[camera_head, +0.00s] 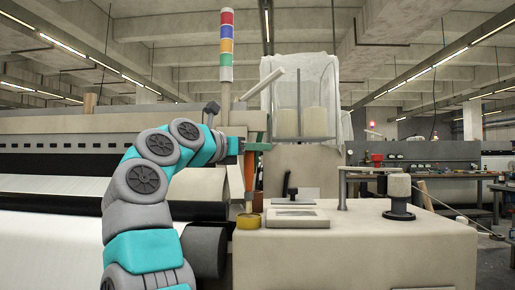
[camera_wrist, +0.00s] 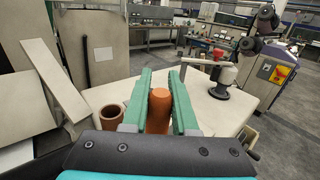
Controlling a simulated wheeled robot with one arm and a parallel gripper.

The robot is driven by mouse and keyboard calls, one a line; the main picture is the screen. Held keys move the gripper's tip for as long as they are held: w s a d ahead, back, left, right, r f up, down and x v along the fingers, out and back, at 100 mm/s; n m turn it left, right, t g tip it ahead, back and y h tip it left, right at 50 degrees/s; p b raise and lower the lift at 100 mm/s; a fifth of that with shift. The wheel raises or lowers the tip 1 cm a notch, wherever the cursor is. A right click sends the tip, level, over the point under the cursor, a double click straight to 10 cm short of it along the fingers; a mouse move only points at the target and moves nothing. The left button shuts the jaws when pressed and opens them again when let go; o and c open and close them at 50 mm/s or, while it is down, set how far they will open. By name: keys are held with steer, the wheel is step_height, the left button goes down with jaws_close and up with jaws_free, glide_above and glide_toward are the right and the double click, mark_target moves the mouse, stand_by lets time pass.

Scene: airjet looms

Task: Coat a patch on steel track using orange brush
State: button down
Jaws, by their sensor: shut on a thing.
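My gripper (camera_head: 254,146) is shut on the orange brush (camera_head: 248,172), held upright above the left end of the pale bench top. In the wrist view, the orange handle (camera_wrist: 160,108) stands between the green fingers (camera_wrist: 160,90). The brush's lower end meets a round yellow tin (camera_head: 249,221) in the head view; I cannot tell whether it is inside or behind the rim. A flat grey piece with a raised frame (camera_head: 297,218) lies just right of the tin. I cannot tell whether it is the steel track.
A black-based spool (camera_head: 399,196) and a thin metal post (camera_head: 342,188) stand farther right on the bench. A reddish-brown cup (camera_wrist: 110,117) shows left of the fingers. The loom (camera_head: 60,160) fills the left side. The front bench top is clear.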

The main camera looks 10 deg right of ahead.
steer(key=shift+f+b, duration=0.55)
steer(key=shift+f, duration=0.1)
stand_by(1.3)
steer(key=shift+r, duration=0.1)
step_height(320, 180, up, 7)
steer(key=p, duration=0.6)
steer(key=shift+p, duration=0.35)
stand_by(0.3)
step_height(320, 180, down, 7)
steer(key=b, duration=0.6)
steer(key=shift+b, duration=0.4)
